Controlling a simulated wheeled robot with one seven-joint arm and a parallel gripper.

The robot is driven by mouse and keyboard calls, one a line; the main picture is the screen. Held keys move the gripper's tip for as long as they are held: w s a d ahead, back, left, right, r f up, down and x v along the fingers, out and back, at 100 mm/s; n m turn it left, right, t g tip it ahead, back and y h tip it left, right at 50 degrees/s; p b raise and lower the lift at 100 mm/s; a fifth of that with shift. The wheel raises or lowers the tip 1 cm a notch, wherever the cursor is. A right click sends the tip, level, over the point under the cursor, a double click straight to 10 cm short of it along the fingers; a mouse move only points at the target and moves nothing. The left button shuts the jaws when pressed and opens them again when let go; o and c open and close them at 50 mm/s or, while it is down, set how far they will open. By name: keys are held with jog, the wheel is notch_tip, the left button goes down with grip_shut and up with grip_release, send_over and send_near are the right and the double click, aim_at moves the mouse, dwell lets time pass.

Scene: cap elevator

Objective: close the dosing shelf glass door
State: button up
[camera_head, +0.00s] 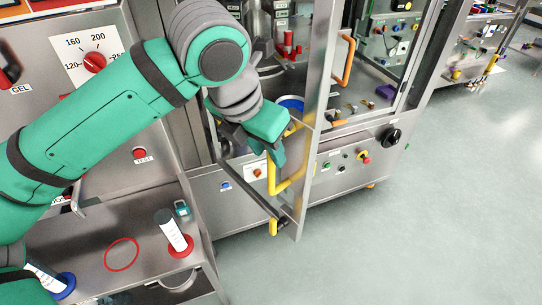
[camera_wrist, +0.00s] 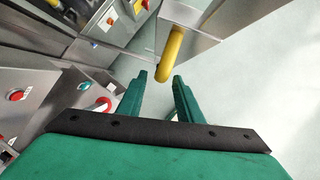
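The dosing shelf glass door (camera_head: 314,110) stands swung open, its steel frame edge toward me in the head view. Its yellow handle (camera_head: 291,185) is a bent bar on the door's lower part. My gripper (camera_head: 277,158) is beside the upper part of this handle. In the wrist view my gripper (camera_wrist: 160,76) has its two green fingers apart with nothing held. The yellow handle (camera_wrist: 171,52) appears just beyond the fingertips, its near end between them in the picture. I cannot tell whether they touch. My arm hides part of the shelf opening.
A second glass door with an orange handle (camera_head: 346,62) stands right of the open door. A black knob (camera_head: 391,137) and buttons are on the cabinet front. A side bench (camera_head: 105,262) with a red-based tube (camera_head: 175,235) is lower left. The floor (camera_head: 430,220) at right is clear.

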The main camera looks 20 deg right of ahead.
jog(key=shift+x, duration=1.8)
grip_shut()
jog(key=shift+w, duration=0.1)
